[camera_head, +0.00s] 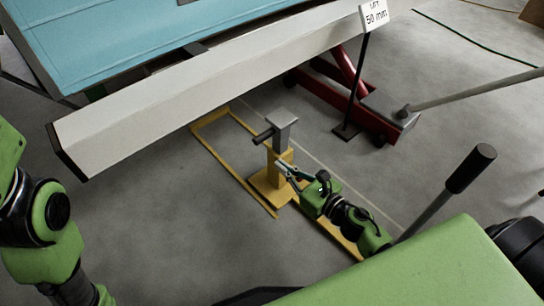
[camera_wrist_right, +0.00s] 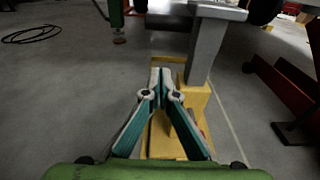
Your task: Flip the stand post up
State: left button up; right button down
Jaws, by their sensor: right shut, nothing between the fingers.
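The stand has a yellow base (camera_head: 268,190) on the floor. A grey post (camera_head: 285,135) with a square grey head stands upright on its short yellow column, and a dark peg (camera_head: 263,136) sticks out to the left. In the right wrist view the grey post (camera_wrist_right: 207,50) rises right of the fingertips. My right gripper (camera_head: 281,168) is shut and empty, close in front of the yellow column; its fingertips (camera_wrist_right: 161,78) meet in the wrist view. Whether they touch the stand I cannot tell. Only links of my left arm show; its gripper is out of view.
A long pale beam (camera_head: 210,85) and the blue camper body (camera_head: 130,35) hang over the floor behind the stand. Floor left of the stand is clear.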

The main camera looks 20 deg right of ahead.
jog(key=shift+v, duration=1)
